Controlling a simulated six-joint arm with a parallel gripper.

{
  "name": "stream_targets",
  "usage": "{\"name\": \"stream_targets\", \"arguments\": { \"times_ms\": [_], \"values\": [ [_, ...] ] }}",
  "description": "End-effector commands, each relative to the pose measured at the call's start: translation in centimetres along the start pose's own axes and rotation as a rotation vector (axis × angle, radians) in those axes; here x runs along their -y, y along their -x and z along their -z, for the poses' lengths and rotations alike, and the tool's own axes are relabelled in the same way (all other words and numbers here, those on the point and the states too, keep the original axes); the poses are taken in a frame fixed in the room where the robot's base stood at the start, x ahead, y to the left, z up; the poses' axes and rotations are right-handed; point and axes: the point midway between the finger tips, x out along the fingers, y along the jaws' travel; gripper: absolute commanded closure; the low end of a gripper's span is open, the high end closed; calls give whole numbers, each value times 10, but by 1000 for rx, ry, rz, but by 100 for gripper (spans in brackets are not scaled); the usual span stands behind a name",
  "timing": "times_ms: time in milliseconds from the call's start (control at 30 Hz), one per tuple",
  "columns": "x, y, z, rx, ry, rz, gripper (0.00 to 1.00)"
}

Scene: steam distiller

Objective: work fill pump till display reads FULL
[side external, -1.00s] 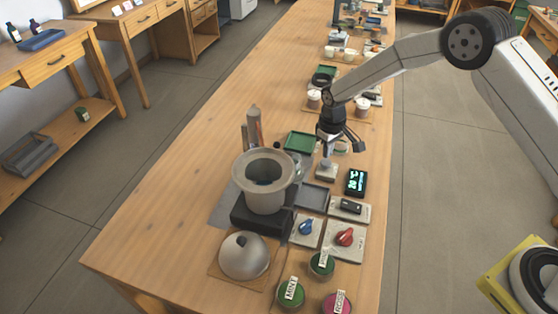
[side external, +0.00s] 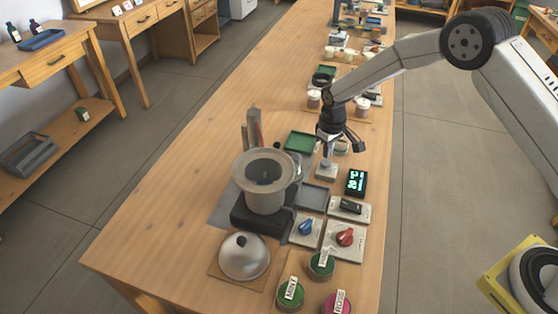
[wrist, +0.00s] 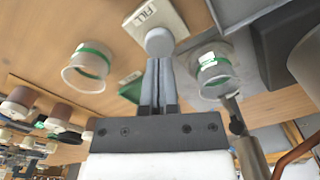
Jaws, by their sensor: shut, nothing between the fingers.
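The fill pump (side external: 326,173) is a small pale plate with an upright round knob, just right of the pot. In the wrist view its plate is marked FILL (wrist: 150,14) and its round grey knob (wrist: 159,41) sits at my fingertips. My gripper (side external: 328,147) points down over the pump; in the wrist view its fingers (wrist: 158,65) are together and empty. They seem to meet the knob top, but I cannot tell if they touch. The black display (side external: 356,182) shows cyan characters, too small to read. The wide grey pot (side external: 264,202) stands open on a black base.
A blue knob (side external: 306,228) and a red knob (side external: 345,237) sit on plates near the pot. A domed metal lid (side external: 243,261) lies on a board in front. Labelled jars (side external: 291,293) stand at the near edge. The table's left side is clear.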

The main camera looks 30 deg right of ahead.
Motion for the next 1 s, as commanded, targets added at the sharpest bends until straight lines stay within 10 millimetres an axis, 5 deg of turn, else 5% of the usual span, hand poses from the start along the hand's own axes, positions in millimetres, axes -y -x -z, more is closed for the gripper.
{"name": "stream_targets", "arguments": {
  "times_ms": [1000],
  "values": [
    [0,-27,0,1,0,0,100]
  ]
}}
